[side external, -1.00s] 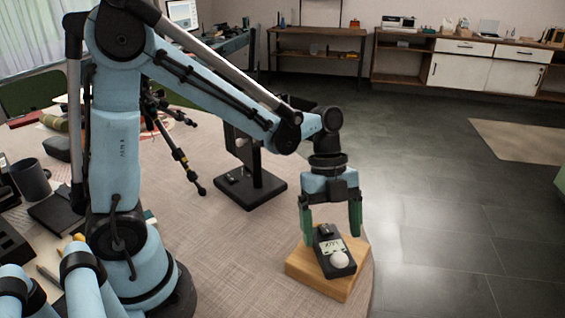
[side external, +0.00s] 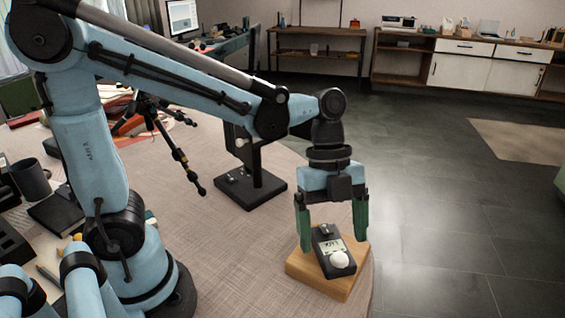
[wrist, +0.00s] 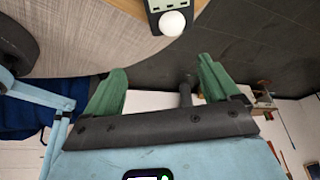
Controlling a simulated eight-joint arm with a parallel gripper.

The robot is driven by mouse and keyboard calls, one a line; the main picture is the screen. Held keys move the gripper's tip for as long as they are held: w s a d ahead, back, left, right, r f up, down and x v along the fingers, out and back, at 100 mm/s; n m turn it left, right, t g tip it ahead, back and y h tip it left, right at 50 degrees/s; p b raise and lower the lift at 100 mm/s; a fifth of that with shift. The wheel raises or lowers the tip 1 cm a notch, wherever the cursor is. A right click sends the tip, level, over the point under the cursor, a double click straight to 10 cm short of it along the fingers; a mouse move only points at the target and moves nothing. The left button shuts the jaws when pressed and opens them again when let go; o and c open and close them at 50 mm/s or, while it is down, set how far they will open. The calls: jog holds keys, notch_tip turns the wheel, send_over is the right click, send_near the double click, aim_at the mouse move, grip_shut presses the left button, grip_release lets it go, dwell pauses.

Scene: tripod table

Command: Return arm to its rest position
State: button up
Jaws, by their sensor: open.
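My gripper (side external: 332,228) is open, its two green fingers spread and pointing down. In the side external view it hangs close to a black handheld meter (side external: 326,240) with a small display and a white dome. The meter lies on a wooden block (side external: 305,268) near the table's right edge. The fingers appear on either side of the meter's upper end; I cannot tell how high they are above the block. In the wrist view, the fingers (wrist: 160,88) are apart with nothing between them, and the meter's white dome (wrist: 172,23) shows beyond them.
The table (side external: 230,260) has a mini tripod (side external: 175,150) and a black stand (side external: 250,190) behind the block. A dark mug (side external: 32,178) and a notebook (side external: 55,212) lie at the left. The grey floor (side external: 450,220) right of the table is clear.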

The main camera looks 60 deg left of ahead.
jog(key=s+d+r, duration=0.5)
notch_tip(320, 180, up, 15)
jog(key=shift+a, duration=0.2)
dwell(0.6)
